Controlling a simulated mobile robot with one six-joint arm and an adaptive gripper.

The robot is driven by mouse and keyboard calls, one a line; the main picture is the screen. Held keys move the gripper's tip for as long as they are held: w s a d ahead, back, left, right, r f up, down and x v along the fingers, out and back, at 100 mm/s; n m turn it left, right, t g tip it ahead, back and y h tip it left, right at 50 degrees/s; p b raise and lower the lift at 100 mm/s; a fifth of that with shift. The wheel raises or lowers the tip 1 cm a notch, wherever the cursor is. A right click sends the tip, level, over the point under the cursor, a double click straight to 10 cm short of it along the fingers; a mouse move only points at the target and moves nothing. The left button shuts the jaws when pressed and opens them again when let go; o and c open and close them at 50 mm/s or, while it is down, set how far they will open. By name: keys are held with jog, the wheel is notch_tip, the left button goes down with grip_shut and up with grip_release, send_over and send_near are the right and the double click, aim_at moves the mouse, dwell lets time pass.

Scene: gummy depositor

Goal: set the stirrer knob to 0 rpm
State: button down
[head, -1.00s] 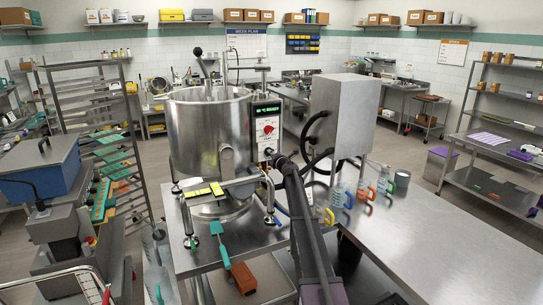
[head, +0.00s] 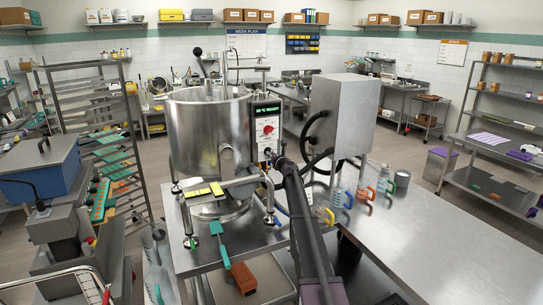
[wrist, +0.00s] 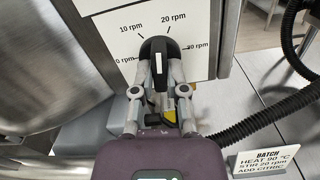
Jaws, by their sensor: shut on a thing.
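The black stirrer knob (wrist: 158,48) sits on a white dial plate (wrist: 112,28) in the wrist view. The plate is marked from 0 rpm at the left through 10 and 20 to 30 rpm at the right. The knob stands nearly upright, its pale line roughly between the 10 and 20 rpm marks. My gripper (wrist: 160,72) is shut on the knob, one finger on each side. In the head view my gripper (head: 273,158) is at the control panel (head: 267,112) of the steel kettle (head: 208,130), and the stirrer knob is hidden there.
A red knob (head: 268,129) and a green lit display (head: 267,111) are on the panel above my gripper. A black hose (wrist: 258,122) runs at the right of the dial. A batch card (wrist: 265,160) reads heat 90 °C, stir 20 rpm, add citric.

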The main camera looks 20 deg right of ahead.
jog(key=shift+w+n, duration=0.1)
jog(key=shift+n, duration=9.1)
jog(key=c, duration=0.7)
grip_release()
jog(key=shift+o, duration=0.2)
